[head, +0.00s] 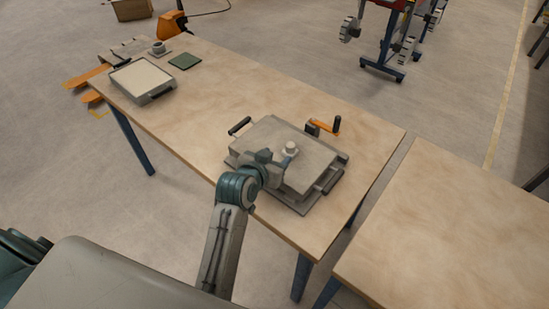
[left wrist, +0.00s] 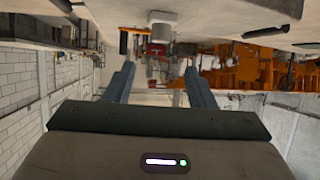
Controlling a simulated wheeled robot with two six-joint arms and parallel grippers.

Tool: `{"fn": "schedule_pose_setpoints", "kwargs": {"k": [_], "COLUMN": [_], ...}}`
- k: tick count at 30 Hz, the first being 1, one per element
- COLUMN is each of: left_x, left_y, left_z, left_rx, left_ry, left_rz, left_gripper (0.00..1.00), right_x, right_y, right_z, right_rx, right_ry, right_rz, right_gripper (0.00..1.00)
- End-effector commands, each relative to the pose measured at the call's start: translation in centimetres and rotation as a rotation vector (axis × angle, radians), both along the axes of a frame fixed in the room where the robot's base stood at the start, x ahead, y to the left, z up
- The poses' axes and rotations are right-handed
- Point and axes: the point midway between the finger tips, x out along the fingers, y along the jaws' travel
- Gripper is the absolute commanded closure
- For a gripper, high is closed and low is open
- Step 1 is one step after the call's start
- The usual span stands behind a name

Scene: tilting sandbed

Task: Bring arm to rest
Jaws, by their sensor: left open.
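My left arm reaches up from the bottom of the head view, and its gripper (head: 280,166) is low at the near side of the grey sandbed (head: 263,135). A pale round knob (head: 291,148) stands on the sandbed's top, just past the gripper. In the left wrist view the two fingers of this gripper (left wrist: 159,70) are apart with nothing held between them. The knob (left wrist: 160,20) shows beyond them there, in a picture that looks upside down. In the head view the fingers are largely hidden by the wrist. My right gripper is not in view.
The sandbed has black handles (head: 239,126) and an orange crank (head: 323,126). A pale-topped tray (head: 143,79), a green pad (head: 185,62) and a small cup (head: 158,47) sit at the table's far left. The table's middle is clear. A bare second table (head: 450,230) stands at right.

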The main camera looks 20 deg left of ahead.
Motion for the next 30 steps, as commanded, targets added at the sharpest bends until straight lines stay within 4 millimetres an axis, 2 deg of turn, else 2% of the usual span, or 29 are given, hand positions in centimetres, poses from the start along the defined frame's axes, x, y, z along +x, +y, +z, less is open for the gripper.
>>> {"fn": "schedule_pose_setpoints", "kwargs": {"k": [12, 15, 17, 22, 24, 30], "left_x": [0.0, -1.1, -2.8, -10.9, -13.8, -20.5], "left_y": [0.0, 0.5, 1.2, 4.2, 5.2, 7.3], "left_z": [-0.1, -0.9, -2.1, -6.3, -7.3, -8.8], "left_rx": [0.0, 0.008, 0.018, 0.065, 0.081, 0.121], "left_ry": [0.002, 0.035, 0.086, 0.319, 0.402, 0.582], "left_rz": [0.0, 0.002, 0.005, 0.023, 0.034, 0.061], "left_gripper": [0.5, 0.5, 0.5, 0.5, 0.5, 0.5], "right_x": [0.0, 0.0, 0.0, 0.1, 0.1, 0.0], "right_y": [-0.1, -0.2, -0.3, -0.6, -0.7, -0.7], "right_z": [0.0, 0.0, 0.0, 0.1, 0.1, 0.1], "right_rx": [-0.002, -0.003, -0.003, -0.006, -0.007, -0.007], "right_ry": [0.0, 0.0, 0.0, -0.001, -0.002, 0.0], "right_rz": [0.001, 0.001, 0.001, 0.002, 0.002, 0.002], "right_gripper": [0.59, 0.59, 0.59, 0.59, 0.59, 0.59]}}
